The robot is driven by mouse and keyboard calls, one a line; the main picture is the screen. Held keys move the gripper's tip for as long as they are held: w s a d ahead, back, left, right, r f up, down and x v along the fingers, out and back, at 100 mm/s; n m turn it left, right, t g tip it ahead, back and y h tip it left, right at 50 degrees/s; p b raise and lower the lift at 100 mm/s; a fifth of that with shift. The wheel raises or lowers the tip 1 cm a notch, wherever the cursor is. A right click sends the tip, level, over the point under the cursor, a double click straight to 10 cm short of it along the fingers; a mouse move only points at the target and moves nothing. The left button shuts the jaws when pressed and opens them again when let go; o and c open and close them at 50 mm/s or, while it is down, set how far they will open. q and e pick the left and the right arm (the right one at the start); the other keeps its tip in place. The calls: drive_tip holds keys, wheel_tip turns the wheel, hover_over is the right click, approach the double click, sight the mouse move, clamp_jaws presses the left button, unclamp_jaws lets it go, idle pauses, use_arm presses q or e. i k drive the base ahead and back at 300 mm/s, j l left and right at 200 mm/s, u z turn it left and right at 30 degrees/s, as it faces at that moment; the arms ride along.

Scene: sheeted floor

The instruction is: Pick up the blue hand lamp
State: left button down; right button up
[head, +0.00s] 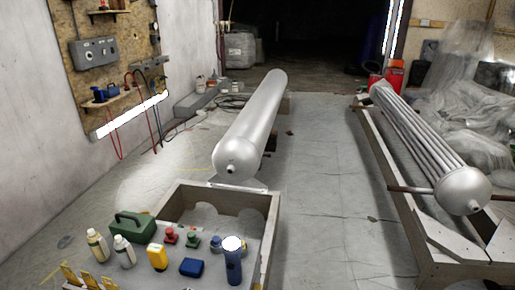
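The blue hand lamp (233,268) stands upright on the light grey table (262,250) at the bottom of the head view. It has a dark blue body and a round, bright white head on top. It stands near the right end of the group of objects, to the right of a small dark blue box (192,267). A small bluish item (215,243) is just behind it on the left, partly hidden. Neither of my grippers shows in the head view.
Beside the lamp are a yellow container (157,257), a green case (133,226), two white bottles (98,247) and red (170,236) and green (192,241) knobs. Yellow pieces (72,275) stand at the front left. A wooden frame (215,193) edges the back. A large metal cylinder (250,125) lies beyond.

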sight(232, 247)
drive_tip(key=j, duration=0.8)
drive_tip(key=i+j+u, duration=0.1)
drive_tip(key=j, duration=0.75)
